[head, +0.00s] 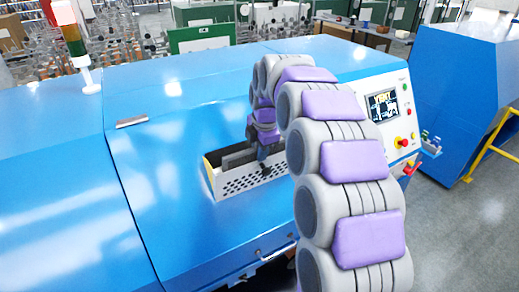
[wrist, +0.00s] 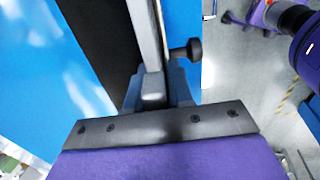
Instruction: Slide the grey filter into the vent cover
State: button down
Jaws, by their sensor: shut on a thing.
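The vent cover (head: 236,186) is a white perforated box with a yellow left end, on the sloped front of the blue machine. The grey filter (head: 238,159) shows as a dark grey panel at the cover's open top, behind its perforated front. How deep it sits is hard to tell. My gripper (head: 265,160) is at the right part of the cover, pointing down. In the wrist view my gripper (wrist: 153,92) is shut on the filter, whose grey edge (wrist: 144,30) runs up from the jaws. A black knob (wrist: 187,50) sticks out beside it.
The blue machine (head: 150,150) fills the left and middle. Its control panel (head: 385,106) with a screen and buttons stands right of my arm. A signal lamp (head: 78,45) rises at the left. Another blue cabinet (head: 455,90) and open floor (head: 460,220) lie at the right.

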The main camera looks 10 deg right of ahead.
jog(key=shift+w+r, duration=0.1)
jog(key=shift+r, duration=0.2)
dwell(0.4)
dwell(0.5)
jog(key=c, duration=0.9)
grip_release()
jog(key=p+v, duration=0.1)
jog(key=v, duration=1.6)
jog(key=shift+a+r, duration=0.1)
jog(key=s+f+m+g+b, duration=0.1)
jog(key=s+f+m+b, duration=0.4)
jog(key=s+f, duration=0.7)
jog(key=s+f+m+g+b, duration=0.1)
jog(key=s+f+m+b, duration=0.4)
jog(key=s+f+m, duration=0.4)
jog(key=s+f+m+g+b, duration=0.2)
jog(key=s+f+m+b, duration=0.3)
jog(key=s+f, duration=1.1)
jog(key=shift+s+f+m+h, duration=0.2)
jog(key=shift+s+m, duration=0.45)
jog(key=shift+s, duration=0.4)
jog(key=shift+s+f+m+h, duration=0.2)
jog(key=shift+s+m, duration=0.45)
jog(key=shift+s, duration=0.4)
